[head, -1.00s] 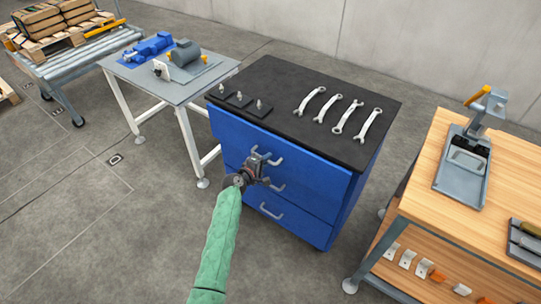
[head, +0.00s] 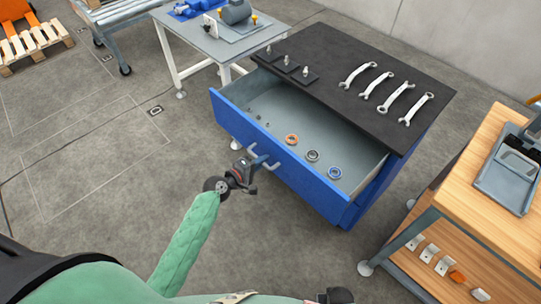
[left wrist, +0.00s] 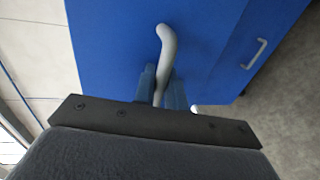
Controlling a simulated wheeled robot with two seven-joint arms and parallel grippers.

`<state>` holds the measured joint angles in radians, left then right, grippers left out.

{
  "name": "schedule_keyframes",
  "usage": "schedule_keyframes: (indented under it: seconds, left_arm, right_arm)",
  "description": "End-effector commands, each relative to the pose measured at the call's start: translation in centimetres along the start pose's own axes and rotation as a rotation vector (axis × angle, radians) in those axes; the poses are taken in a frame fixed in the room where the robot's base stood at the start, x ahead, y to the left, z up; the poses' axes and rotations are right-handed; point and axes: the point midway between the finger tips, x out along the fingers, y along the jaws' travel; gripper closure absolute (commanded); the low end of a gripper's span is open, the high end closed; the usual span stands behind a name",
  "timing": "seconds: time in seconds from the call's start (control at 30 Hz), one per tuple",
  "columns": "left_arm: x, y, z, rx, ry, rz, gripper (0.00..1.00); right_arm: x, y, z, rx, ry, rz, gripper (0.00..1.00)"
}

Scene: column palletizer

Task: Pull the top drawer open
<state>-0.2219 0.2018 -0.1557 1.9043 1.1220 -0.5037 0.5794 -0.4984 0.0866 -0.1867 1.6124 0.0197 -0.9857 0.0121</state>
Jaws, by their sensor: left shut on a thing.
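The blue cabinet's top drawer (head: 310,178) stands well out from under the black top, its grey inside showing. Three rings, orange (head: 291,140), grey (head: 312,156) and blue (head: 334,173), and several small parts lie in it. My left gripper (head: 255,160) is at the drawer front, shut on its pale bar handle (head: 272,166). In the left wrist view the handle (left wrist: 167,45) runs between the blue fingers (left wrist: 160,88). A dark part at the bottom edge of the head view may be my right gripper (head: 337,296); its jaws cannot be made out.
A grey table (head: 205,42) stands behind at left, a wooden bench (head: 480,190) at right. The floor in front of the drawer is clear at left.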

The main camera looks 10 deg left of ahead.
Motion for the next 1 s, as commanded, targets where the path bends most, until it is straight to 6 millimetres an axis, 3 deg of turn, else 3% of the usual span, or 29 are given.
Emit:
schedule_keyframes:
  seconds: [0.2,0.53,0.57,0.63,1.0]
  left_arm:
    - [-0.9,-0.3,0.1,0.0,-0.001,-0.001,1.0]
    - [-0.9,-0.3,0.1,0.0,-0.001,-0.001,1.0]
    - [-0.9,-0.3,0.1,0.0,-0.001,-0.001,0.84]
    - [-0.9,-0.3,0.1,0.0,0.0,-0.001,0.71]
    - [-1.4,-0.3,0.0,0.001,0.0,-0.001,0.71]
  right_arm:
    - [-0.7,-0.1,-1.0,0.002,0.015,-0.002,0.64]
    - [-0.6,-0.1,-0.9,0.003,0.011,-0.002,0.64]
    - [-0.6,-0.1,-0.9,0.003,0.011,-0.002,0.64]
    - [-0.5,-0.1,-0.9,0.002,0.01,-0.002,0.64]
    - [-0.3,0.4,-0.6,-0.001,0.004,0.004,0.64]
